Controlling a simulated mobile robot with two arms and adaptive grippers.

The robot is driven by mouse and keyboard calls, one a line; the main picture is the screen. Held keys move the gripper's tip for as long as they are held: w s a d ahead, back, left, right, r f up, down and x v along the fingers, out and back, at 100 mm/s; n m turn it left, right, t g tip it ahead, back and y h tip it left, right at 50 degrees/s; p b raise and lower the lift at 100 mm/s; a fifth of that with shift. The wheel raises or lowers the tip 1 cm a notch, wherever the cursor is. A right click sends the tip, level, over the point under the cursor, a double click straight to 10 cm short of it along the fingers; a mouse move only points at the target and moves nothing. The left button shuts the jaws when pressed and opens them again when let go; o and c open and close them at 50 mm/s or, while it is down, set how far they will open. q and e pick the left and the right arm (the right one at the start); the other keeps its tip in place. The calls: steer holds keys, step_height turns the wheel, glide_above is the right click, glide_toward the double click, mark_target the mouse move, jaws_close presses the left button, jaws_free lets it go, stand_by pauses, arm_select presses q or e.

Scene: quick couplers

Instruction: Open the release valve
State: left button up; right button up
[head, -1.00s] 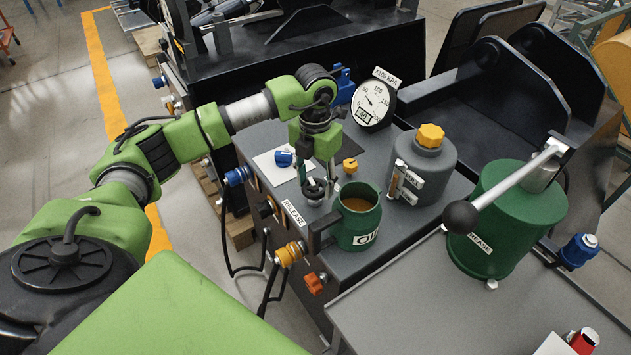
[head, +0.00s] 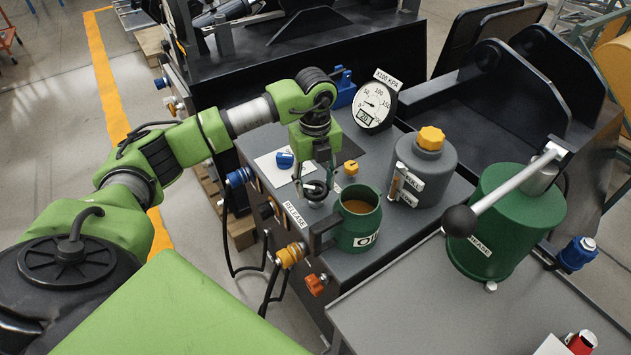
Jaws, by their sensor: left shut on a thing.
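The release valve's dark round handwheel (head: 315,190) sits on the grey bench top, beside a white RELEASE label (head: 296,214). My left gripper (head: 314,182) points down over it, its fingers shut on the handwheel. The fingers partly hide the wheel. The pressure gauge (head: 374,104) behind has a white dial and a small digital display. My right gripper is not in view.
A green oil jug (head: 358,218) stands close right of the valve. A grey canister with yellow cap (head: 425,165) stands behind it. A green tank (head: 508,215) with a black-knobbed lever is at right. Orange (head: 291,254) and blue (head: 238,176) couplings stick out of the bench's left side.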

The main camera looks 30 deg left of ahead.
mark_target(314, 187)
arm_select(q)
steer(key=n+p, duration=0.1)
steer(key=n, duration=0.3)
steer(key=shift+r+n, duration=0.1)
steer(key=shift+n, duration=0.2)
steer(key=shift+s+n+p, duration=0.1)
steer(key=shift+n+p, duration=0.4)
steer(key=shift+n, duration=1.8)
steer(key=o, duration=1.1)
step_height(314, 187, up, 12)
steer(key=shift+f, duration=0.1)
